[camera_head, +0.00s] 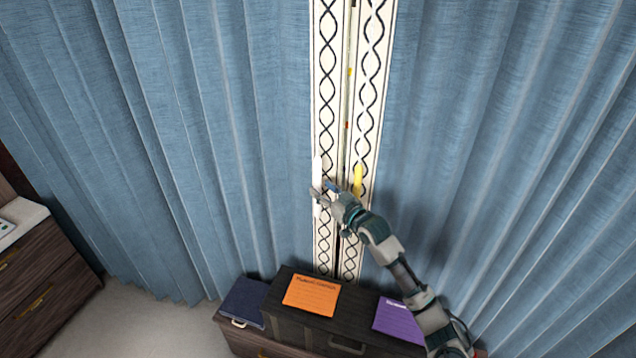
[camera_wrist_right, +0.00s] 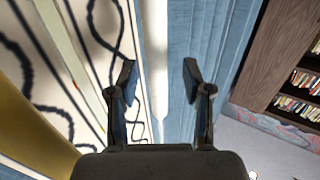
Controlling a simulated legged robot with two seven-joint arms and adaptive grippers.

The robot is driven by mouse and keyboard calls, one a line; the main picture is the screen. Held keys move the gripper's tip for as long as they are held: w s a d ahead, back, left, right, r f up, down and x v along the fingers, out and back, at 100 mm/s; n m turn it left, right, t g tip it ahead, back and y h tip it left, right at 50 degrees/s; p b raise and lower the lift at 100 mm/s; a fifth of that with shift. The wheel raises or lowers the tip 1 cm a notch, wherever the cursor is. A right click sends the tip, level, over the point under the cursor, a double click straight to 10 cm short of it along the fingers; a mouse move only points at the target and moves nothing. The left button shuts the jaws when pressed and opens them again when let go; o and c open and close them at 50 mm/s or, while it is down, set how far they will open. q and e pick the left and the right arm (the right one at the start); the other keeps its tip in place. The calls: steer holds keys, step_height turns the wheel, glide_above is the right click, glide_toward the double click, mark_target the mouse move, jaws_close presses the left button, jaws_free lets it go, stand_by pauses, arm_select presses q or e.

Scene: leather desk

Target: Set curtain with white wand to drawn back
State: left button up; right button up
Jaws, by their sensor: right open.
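Two blue curtains hang side by side, the left one (camera_head: 210,130) and the right one (camera_head: 480,130), with white patterned borders nearly meeting at a narrow gap. A white wand (camera_head: 317,167) hangs at the left curtain's border; in the right wrist view the white wand (camera_wrist_right: 155,60) runs upright between my fingers. A yellow wand (camera_head: 358,178) hangs on the right curtain's border and shows large and close at left in the wrist view (camera_wrist_right: 28,125). My right gripper (camera_head: 321,192) is open around the white wand, with space on both sides. My left gripper is not in view.
A dark drawer unit (camera_head: 40,275) stands at left. A bookshelf (camera_wrist_right: 270,60) shows at right in the wrist view.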

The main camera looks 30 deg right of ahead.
mark_target(318, 186)
steer(key=w, duration=0.3)
steer(key=shift+w+a, duration=0.1)
steer(key=shift+a, duration=0.25)
steer(key=shift+w+d+f, duration=0.15)
steer(key=shift+d+f, duration=0.05)
steer(key=shift+d, duration=0.55)
steer(key=shift+a, duration=0.15)
steer(key=c, duration=0.8)
steer(key=shift+a+r, duration=0.2)
steer(key=shift+a, duration=0.05)
jaws_close()
steer(key=shift+w+a, duration=0.15)
steer(key=shift+a, duration=0.05)
